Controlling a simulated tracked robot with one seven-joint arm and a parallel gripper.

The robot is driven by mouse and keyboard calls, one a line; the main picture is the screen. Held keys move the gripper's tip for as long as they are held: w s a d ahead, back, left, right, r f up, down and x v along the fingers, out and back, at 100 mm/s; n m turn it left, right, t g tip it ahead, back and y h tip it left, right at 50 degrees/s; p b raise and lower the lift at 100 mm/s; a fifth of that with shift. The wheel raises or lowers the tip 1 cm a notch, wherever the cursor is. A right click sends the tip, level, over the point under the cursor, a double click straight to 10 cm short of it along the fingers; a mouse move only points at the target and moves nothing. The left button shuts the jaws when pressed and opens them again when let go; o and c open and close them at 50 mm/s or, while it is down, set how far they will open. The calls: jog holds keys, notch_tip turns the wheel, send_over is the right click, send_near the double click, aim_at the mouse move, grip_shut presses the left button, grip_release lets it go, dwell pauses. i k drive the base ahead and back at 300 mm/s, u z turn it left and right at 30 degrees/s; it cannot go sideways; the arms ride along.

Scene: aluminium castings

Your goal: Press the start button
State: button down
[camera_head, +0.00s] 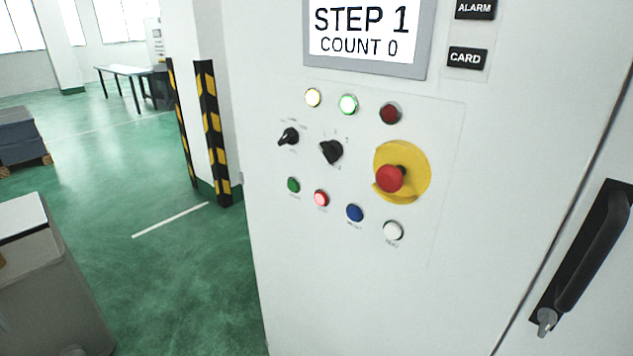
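The control panel (430,240) is on a white cabinet front. In its lower row are a green button (293,185), a lit red button (321,198), a blue button (355,213) and a white button (393,231). The small labels under them are too blurred to read, so the start button is not confirmed by text. The screen (362,30) reads "STEP 1 COUNT 0". My gripper is not in view.
Two black rotary knobs (331,151) and a red emergency stop (390,179) on a yellow plate sit above the buttons. A black door handle (592,245) sticks out at right. A grey box (50,290) stands at lower left. Green floor (190,270) between is clear.

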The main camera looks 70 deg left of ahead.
aim_at(291, 185)
jog(key=u, duration=0.2)
jog(key=k, duration=1.85)
jog(key=u, duration=2.3)
jog(key=i, duration=1.05)
